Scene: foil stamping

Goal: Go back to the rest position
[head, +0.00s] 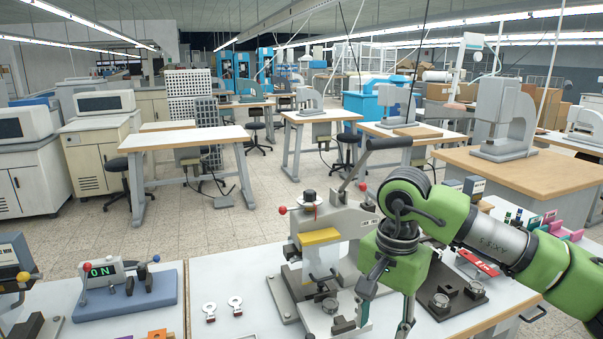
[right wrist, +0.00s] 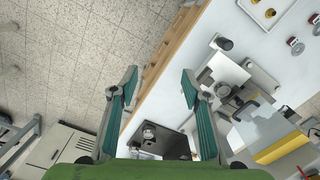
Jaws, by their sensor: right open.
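My right gripper (head: 384,325) comes in from the right in the head view, green with its fingers pointing down, in front of the foil stamping press (head: 340,222). In the right wrist view the right gripper (right wrist: 159,76) is open, its two teal-padded fingers wide apart with nothing between them. The wooden table edge (right wrist: 170,62) and floor lie below. The press, with a yellow block (head: 319,237) and a black-handled lever, stands on the white table. My arm hides part of its right side. My left gripper is in neither view.
Two small metal tags (head: 235,303) lie left of the press. A dark fixture plate (head: 452,297) and a red item (head: 478,262) are at the right. Open floor (head: 240,222) lies beyond the table.

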